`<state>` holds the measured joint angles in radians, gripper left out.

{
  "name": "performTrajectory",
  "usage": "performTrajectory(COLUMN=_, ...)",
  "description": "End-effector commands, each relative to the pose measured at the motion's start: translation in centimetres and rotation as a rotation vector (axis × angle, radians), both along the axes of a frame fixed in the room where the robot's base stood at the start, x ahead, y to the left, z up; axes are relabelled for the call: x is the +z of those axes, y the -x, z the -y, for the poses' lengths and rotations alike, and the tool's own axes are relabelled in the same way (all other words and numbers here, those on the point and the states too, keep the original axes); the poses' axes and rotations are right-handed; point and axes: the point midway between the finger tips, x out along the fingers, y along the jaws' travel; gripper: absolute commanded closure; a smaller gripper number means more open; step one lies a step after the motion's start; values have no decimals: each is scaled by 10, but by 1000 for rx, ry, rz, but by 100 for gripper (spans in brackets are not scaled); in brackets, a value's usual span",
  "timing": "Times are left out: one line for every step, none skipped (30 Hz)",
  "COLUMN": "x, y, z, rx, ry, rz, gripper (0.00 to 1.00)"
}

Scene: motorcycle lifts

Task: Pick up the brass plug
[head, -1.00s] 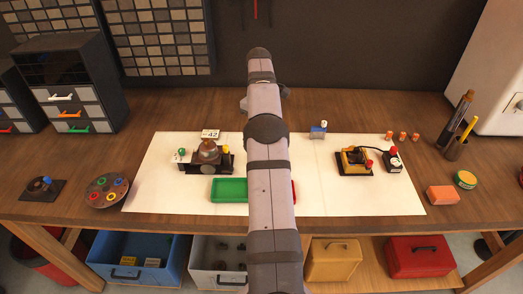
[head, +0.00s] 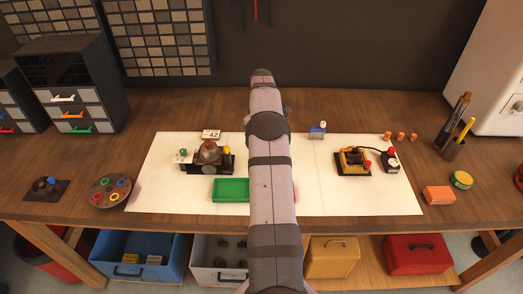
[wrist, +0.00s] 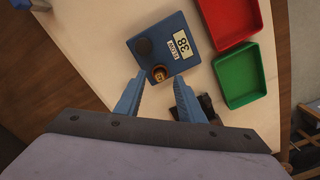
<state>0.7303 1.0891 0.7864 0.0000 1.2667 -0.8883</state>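The brass plug (wrist: 158,73) shows in the wrist view as a small round brassy piece at the near edge of a blue block (wrist: 181,64) with a "38" label. A dark round spot (wrist: 144,47) is beside it on the block. My gripper (wrist: 159,79) is open, with its two blue fingers apart on either side of the plug in the picture. Nothing is between the fingers that I can see gripped; whether they are level with the plug is unclear. In the head view my arm hides the plug, the block and the gripper.
A green tray (wrist: 240,76) and a red tray (wrist: 229,18) lie beside the block. In the head view, a fixture with a rounded brown top (head: 209,152) stands left of my arm and a yellow-and-black device (head: 353,160) right. The white mat (head: 395,200) has bare areas.

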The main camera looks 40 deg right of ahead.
Motion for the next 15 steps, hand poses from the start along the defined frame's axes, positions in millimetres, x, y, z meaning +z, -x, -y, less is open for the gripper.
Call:
performTrajectory(x=-4, y=0, z=0, rx=0, ry=-2, rz=-2, gripper=65)
performTrajectory(x=-7, y=0, z=0, rx=0, ry=-2, rz=-2, gripper=65)
performTrajectory(x=-11, y=0, z=0, rx=0, ry=-2, rz=-2, gripper=65)
performTrajectory(x=-13, y=0, z=0, rx=0, ry=-1, rz=-1, gripper=65)
performTrajectory(x=-15, y=0, z=0, rx=0, ry=-1, rz=-1, gripper=65)
performTrajectory(x=-17, y=0, z=-1, rx=0, ry=-1, rz=-1, gripper=65)
performTrajectory(x=-18, y=0, z=-1, rx=0, ry=-1, rz=-1, gripper=65)
performTrajectory(x=-19, y=0, z=-1, rx=0, ry=0, rz=0, gripper=65)
performTrajectory(x=-19, y=0, z=0, rx=0, ry=0, rz=0, gripper=65)
performTrajectory(x=-19, y=0, z=0, rx=0, ry=0, rz=0, gripper=65)
performTrajectory(x=-19, y=0, z=0, rx=0, ry=0, rz=0, gripper=65)
performTrajectory(x=-19, y=0, z=0, rx=0, ry=0, rz=0, gripper=65)
performTrajectory(x=-19, y=0, z=0, rx=0, ry=0, rz=0, gripper=65)
performTrajectory(x=-19, y=0, z=0, rx=0, ry=0, rz=0, gripper=67)
performTrajectory(x=-19, y=0, z=0, rx=0, ry=0, rz=0, gripper=76)
